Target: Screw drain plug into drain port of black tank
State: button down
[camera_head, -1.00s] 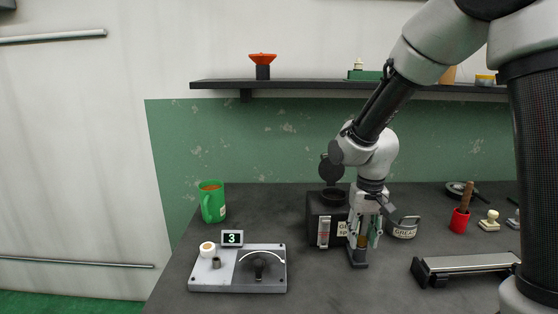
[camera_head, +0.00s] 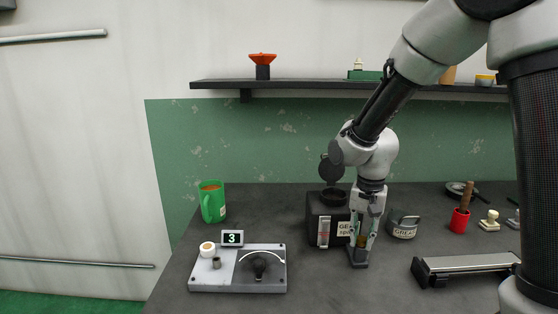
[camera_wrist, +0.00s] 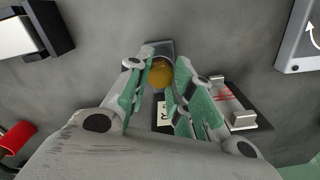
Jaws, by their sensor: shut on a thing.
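The black tank (camera_head: 315,212) stands on the bench with its round lid tipped open and a gauge strip on its front. A small dark block (camera_head: 359,263) sits on the bench just right of the tank's front. A brownish-amber round piece, seemingly the drain plug (camera_wrist: 161,75), sits at that block between my fingers. My gripper (camera_head: 362,241) points straight down, shut on this piece, with its green-padded fingers on either side. The thread and the drain port are hidden, so I cannot tell how deep the plug sits.
A grey fixture plate (camera_head: 222,281) with a dial and a display reading 3 (camera_head: 232,238) lies to the left. A green mug (camera_head: 212,202) stands behind it.

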jog(key=m, duration=0.5)
dwell(0.3)
jog(key=m, duration=0.5)
jog(key=m, duration=0.5)
jog(key=shift+f, duration=0.1)
